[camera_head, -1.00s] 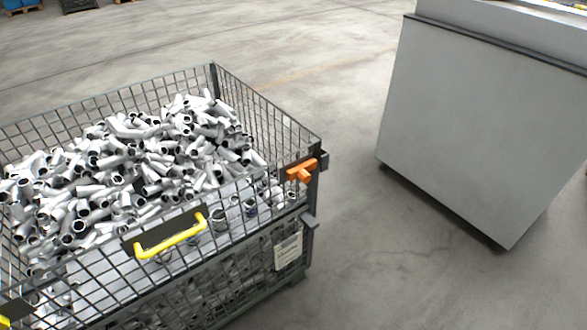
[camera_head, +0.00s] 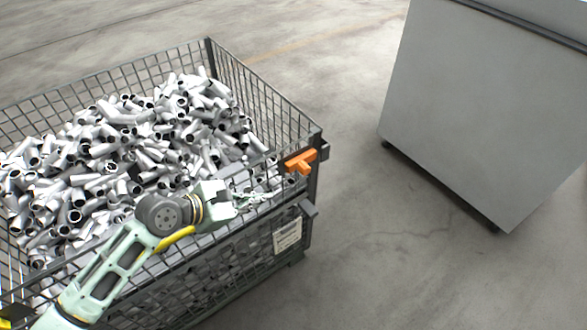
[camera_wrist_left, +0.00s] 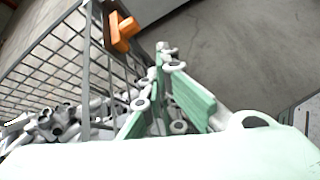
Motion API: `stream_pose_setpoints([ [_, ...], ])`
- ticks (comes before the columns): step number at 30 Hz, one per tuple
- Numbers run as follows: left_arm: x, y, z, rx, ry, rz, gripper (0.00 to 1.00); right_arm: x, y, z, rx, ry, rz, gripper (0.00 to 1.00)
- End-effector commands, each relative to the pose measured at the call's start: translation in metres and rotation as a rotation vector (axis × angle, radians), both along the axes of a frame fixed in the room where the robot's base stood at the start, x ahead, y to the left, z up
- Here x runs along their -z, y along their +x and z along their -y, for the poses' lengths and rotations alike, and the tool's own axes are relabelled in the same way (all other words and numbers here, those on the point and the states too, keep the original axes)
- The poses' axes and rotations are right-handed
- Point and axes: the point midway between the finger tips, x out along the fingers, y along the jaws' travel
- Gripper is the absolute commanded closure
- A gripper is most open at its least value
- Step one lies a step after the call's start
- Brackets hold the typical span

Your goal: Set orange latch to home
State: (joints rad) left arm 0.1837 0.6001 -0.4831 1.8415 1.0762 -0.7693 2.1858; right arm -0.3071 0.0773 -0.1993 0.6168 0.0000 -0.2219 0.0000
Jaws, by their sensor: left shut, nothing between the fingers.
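The orange latch (camera_head: 300,161) sits at the top of the near right corner post of the wire mesh crate (camera_head: 265,100). In the left wrist view the latch (camera_wrist_left: 122,30) shows at the upper left, beyond the fingertips. My left gripper (camera_head: 262,196) is shut and empty, pointing right, a short way left of the latch and apart from it. In the left wrist view its fingers (camera_wrist_left: 168,58) are close together at the tips. My right gripper is not in view.
The crate is full of grey metal pipe pieces (camera_head: 150,150). A yellow handle (camera_head: 176,241) on the crate's near side is partly hidden by my left arm. A white label (camera_head: 287,236) hangs below the latch. A large grey cabinet (camera_head: 480,100) stands right, with clear floor between.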

Motion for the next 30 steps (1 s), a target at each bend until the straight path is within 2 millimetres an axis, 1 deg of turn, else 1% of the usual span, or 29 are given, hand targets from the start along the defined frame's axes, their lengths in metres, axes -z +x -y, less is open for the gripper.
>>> stream_pose_setpoints([
  [1, -0.012, 0.007, -0.002, -0.039, -0.057, -0.045, 1.0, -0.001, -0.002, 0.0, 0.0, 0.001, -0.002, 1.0],
  [3, -0.024, 0.014, -0.003, -0.09, -0.135, -0.109, 1.0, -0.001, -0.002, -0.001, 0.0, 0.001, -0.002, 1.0],
  [6, -0.036, 0.02, -0.004, -0.142, -0.218, -0.18, 1.0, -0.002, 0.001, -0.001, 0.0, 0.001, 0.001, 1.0],
  [10, -0.045, 0.024, -0.005, -0.176, -0.273, -0.23, 1.0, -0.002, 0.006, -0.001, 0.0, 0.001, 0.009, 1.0],
  [14, -0.046, 0.025, -0.005, -0.185, -0.286, -0.242, 1.0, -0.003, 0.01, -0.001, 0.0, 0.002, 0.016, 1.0],
  [23, -0.045, 0.026, -0.003, -0.184, -0.286, -0.24, 1.0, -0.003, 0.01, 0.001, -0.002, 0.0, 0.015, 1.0],
  [26, -0.041, 0.031, 0.003, -0.184, -0.286, -0.241, 1.0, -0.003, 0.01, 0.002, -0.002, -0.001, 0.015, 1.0],
  [30, -0.031, 0.044, 0.022, -0.183, -0.287, -0.239, 1.0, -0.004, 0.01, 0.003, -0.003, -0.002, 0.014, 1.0],
])
